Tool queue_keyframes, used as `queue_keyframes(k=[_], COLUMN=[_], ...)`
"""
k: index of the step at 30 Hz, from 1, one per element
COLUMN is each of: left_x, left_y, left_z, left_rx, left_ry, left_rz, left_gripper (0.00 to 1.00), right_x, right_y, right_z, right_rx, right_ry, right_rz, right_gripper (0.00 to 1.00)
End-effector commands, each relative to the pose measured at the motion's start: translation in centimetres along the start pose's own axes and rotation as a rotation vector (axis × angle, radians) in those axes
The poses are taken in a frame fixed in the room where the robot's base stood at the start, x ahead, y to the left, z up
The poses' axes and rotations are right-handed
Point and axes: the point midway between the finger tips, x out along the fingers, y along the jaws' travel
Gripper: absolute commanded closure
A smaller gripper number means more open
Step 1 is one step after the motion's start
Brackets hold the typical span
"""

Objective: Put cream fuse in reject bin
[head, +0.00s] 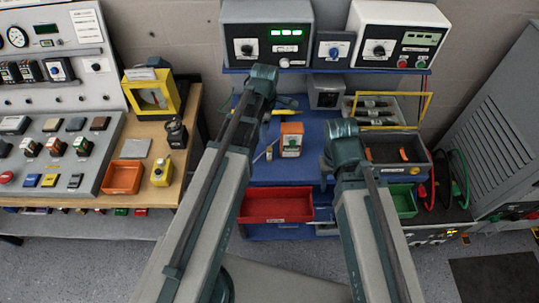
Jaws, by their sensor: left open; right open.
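I cannot make out the cream fuse for certain. A small pale stick-like item (269,151) lies on the blue work mat (285,172), left of an orange-and-white meter (291,140). A red bin (275,206) with a front label too small to read sits at the bench's front edge; it looks empty. My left gripper (268,112) is open, small and dark past the wrist at the back left of the mat. My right gripper (328,163) is open at the mat's right side, mostly hidden by its wrist. I see nothing held in either.
A grey case (395,150) with a yellow-framed lid, holding several cylinders, stands right of my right wrist. A green bin (402,200) is at front right. Control boxes (267,38) line the back. An orange tray (122,177) is on the left bench.

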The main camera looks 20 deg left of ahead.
Motion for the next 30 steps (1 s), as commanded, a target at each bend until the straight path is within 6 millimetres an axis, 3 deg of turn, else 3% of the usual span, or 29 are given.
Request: queue_keyframes(k=[1,12,23,30], left_x=[1.3,6.5,7.3,9.3], left_y=[0.0,0.0,0.0,-0.3], left_z=[0.0,0.1,0.1,0.7], left_rx=[0.000,0.000,0.001,0.002], left_ry=[0.000,0.001,0.001,0.001], left_rz=[0.000,0.001,0.001,0.001], left_gripper=[0.40,0.40,0.40,0.40], right_x=[1.3,6.4,7.3,9.2], right_y=[-0.1,-0.6,-0.7,-0.9], right_z=[-0.1,-0.4,-0.4,-0.6], right_rx=[0.000,0.002,0.002,0.002], right_ry=[0.000,0.000,0.000,0.000], right_rz=[0.000,0.000,0.000,0.000], right_gripper=[0.50,0.50,0.50,0.50])
